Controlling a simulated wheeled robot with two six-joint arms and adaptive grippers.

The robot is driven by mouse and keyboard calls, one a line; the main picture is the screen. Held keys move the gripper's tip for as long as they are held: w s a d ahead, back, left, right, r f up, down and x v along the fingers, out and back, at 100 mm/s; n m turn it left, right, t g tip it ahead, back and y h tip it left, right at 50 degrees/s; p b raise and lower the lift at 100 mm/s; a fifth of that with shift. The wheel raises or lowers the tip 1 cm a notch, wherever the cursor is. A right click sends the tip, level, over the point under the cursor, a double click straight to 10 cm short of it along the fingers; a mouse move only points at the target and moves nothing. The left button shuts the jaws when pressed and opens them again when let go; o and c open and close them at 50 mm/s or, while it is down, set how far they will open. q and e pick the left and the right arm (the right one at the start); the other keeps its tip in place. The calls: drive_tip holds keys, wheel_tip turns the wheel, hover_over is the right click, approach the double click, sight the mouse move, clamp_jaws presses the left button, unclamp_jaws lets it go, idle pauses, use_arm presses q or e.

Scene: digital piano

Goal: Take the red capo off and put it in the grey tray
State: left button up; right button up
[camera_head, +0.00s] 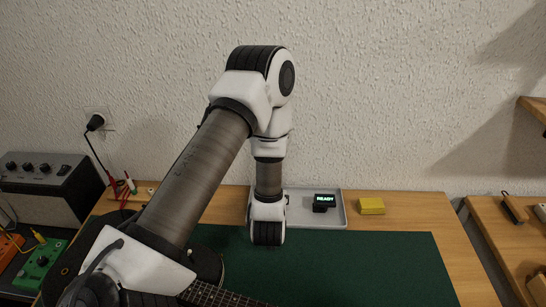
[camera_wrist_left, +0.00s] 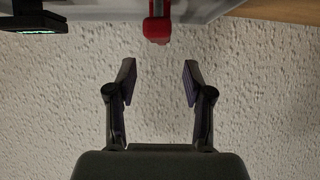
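The red capo (camera_wrist_left: 157,24) shows at the top of the left wrist view, overlapping the grey tray (camera_wrist_left: 205,10); I cannot tell whether it rests fully inside. My left gripper (camera_wrist_left: 158,80) is open and empty, its two fingers spread wide with a gap between them and the capo. In the head view the grey tray (camera_head: 338,222) stands at the back of the table, and my left arm reaches over to its left side, hiding the left gripper's fingers and the capo. A guitar neck (camera_head: 222,296) shows at the bottom. My right gripper is not in view.
A black device reading READY (camera_head: 324,200) sits at the tray, also at top left in the left wrist view (camera_wrist_left: 33,20). A yellow block (camera_head: 371,206) lies to the tray's right. The green mat (camera_head: 350,265) is clear right of my arm. The wall is close behind.

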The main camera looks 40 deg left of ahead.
use_arm(q)
drive_tip(key=v, duration=0.5)
drive_tip(key=shift+p, duration=0.4)
drive_tip(key=shift+a+f, duration=0.1)
